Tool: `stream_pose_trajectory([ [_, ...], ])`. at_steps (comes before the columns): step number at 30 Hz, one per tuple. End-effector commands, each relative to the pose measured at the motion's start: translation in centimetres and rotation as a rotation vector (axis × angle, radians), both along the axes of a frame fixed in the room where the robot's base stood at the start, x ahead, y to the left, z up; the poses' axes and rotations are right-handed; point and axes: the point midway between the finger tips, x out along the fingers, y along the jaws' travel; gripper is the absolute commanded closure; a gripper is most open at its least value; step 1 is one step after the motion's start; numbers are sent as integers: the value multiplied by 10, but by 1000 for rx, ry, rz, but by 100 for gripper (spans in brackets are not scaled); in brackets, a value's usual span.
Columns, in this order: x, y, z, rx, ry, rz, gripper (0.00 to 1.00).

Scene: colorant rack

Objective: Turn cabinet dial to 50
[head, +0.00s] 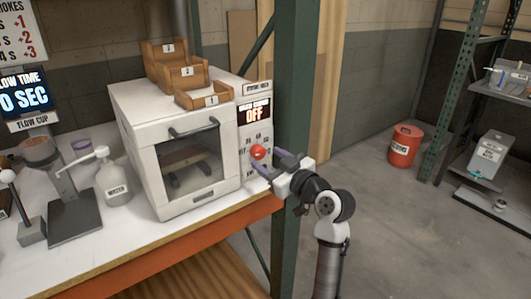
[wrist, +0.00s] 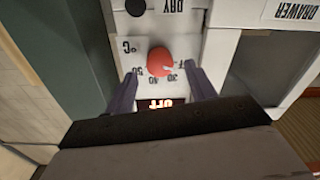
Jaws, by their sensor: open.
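The cabinet (head: 188,203) is a white box with a windowed door on the workbench. Its right-hand panel has a red dial (head: 257,152) with numbers around it and a display (head: 254,111) reading OFF. The red dial also shows in the wrist view (wrist: 160,62), with a light pointer mark at its lower right and printed marks such as 30, 40 and 50 around it. My gripper (head: 258,163) is at the panel. In the wrist view its two open fingers (wrist: 160,80) stand on either side of the dial, with gaps between them and it.
Wooden trays (head: 180,68) sit on top of the cabinet. A black knob (wrist: 135,7) sits above the dial in the wrist view.

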Motion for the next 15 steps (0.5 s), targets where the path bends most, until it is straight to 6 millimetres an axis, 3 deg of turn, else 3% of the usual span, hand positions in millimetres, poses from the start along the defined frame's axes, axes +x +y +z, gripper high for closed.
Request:
stream_pose_trajectory([
  [6,16,12,1,-1,1,0,45],
  [15,17,13,0,-1,-1,-1,45],
])
